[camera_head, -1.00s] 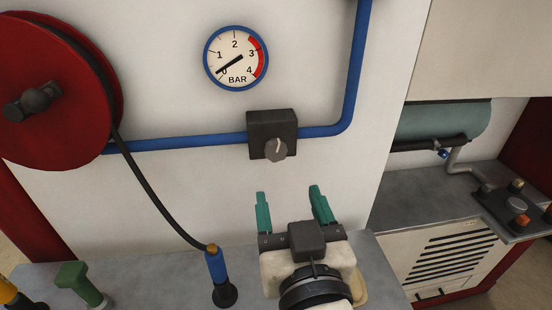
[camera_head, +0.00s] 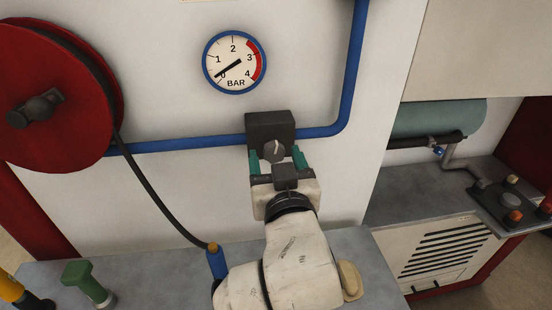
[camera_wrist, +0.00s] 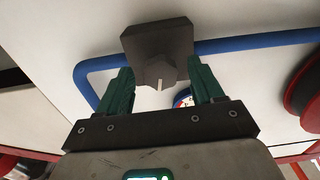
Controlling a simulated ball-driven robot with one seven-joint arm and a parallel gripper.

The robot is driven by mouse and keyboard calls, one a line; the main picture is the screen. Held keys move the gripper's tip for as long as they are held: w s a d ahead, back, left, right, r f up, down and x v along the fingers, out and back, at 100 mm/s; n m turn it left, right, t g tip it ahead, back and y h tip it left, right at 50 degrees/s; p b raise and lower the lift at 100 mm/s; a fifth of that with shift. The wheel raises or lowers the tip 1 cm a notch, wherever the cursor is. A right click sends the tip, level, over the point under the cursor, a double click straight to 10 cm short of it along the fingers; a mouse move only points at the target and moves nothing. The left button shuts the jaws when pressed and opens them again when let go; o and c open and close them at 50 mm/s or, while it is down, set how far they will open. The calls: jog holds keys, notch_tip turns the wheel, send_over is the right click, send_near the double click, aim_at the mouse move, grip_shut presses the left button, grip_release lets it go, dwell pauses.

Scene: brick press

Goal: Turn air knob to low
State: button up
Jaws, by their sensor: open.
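The air knob (camera_head: 274,150) is a grey round knob with a pale pointer line, on the front of a dark square box (camera_head: 269,126) set in the blue pipe on the white wall. My gripper (camera_head: 276,158) is open, its two green fingers on either side of the knob. In the wrist view the knob (camera_wrist: 160,73) shows between the fingers of my gripper (camera_wrist: 162,88), with gaps at both sides. The pressure gauge (camera_head: 234,62) above reads near 0 bar. Whether the fingers touch the knob is not clear.
A red hose reel (camera_head: 52,98) hangs at the left, its black hose running down to a blue-handled tool (camera_head: 216,263) on the grey bench. A green-handled tool (camera_head: 88,283) stands further left. The blue pipe (camera_head: 352,75) rises to the right of the box.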

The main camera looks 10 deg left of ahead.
jog(key=c, duration=1.1)
jog(key=shift+o, duration=0.2)
jog(key=shift+r+n+p, duration=0.15)
jog(key=shift+n+p, duration=0.25)
jog(key=shift+n, duration=0.2)
jog(key=shift+n+p, duration=0.3)
jog(key=shift+n, duration=0.6)
jog(key=o, duration=1.1)
jog(key=shift+c, duration=0.2)
jog(key=b+v, duration=0.2)
jog(key=v, duration=0.8)
jog(key=shift+s, duration=0.4)
jog(key=shift+d, duration=0.2)
